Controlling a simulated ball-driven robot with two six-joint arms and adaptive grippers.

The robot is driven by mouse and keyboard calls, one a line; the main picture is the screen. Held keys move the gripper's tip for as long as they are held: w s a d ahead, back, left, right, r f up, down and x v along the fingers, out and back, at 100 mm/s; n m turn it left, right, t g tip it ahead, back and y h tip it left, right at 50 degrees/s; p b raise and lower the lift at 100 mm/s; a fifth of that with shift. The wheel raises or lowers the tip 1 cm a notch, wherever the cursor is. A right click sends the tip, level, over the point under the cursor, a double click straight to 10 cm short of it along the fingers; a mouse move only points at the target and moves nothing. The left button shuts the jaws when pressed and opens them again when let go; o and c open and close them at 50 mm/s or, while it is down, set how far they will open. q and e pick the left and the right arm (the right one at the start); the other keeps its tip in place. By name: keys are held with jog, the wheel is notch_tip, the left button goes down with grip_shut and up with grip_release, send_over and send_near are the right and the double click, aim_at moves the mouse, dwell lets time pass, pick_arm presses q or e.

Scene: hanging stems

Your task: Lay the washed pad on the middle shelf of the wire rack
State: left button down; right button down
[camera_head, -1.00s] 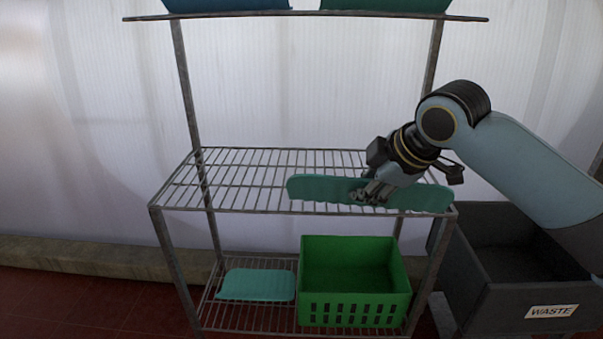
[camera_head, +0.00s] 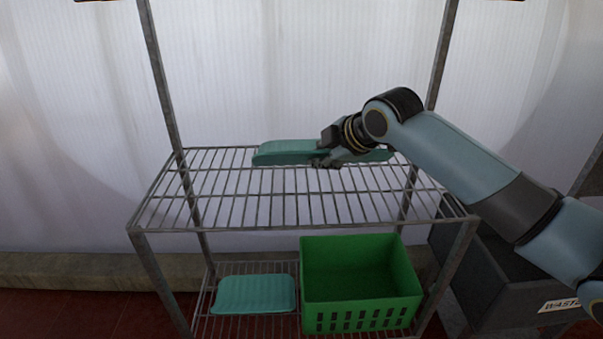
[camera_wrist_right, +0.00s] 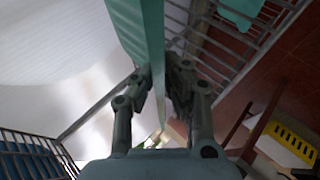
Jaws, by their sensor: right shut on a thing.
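The teal pad (camera_head: 285,152) is held by my right gripper (camera_head: 326,162) at the back part of the middle shelf (camera_head: 255,208) of the wire rack. In the head view it looks thin and long, running left to right. I cannot tell whether it touches the wires. In the right wrist view the pad (camera_wrist_right: 138,30) passes between the two fingers of my right gripper (camera_wrist_right: 155,95), which are shut on it. The front part of the middle shelf is bare. My left gripper is not in view.
On the bottom shelf lie another teal pad (camera_head: 255,294) and a green crate (camera_head: 361,280). A dark grey bin (camera_head: 500,285) with a waste label stands at the right. Rack posts (camera_head: 160,85) rise at both sides. A pale translucent wall (camera_head: 300,60) is behind.

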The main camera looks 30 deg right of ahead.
aim_at(298, 166)
jog(key=w+f, duration=0.2)
jog(key=w, duration=0.1)
jog(key=w+a+f, duration=0.1)
jog(key=w, duration=0.1)
jog(key=shift+a+f, duration=0.1)
jog(key=shift+f, duration=0.5)
notch_tip(298, 166, down, 2)
jog(key=shift+w+f, duration=0.1)
jog(key=shift+f, duration=0.4)
jog(key=c, duration=1.4)
grip_release()
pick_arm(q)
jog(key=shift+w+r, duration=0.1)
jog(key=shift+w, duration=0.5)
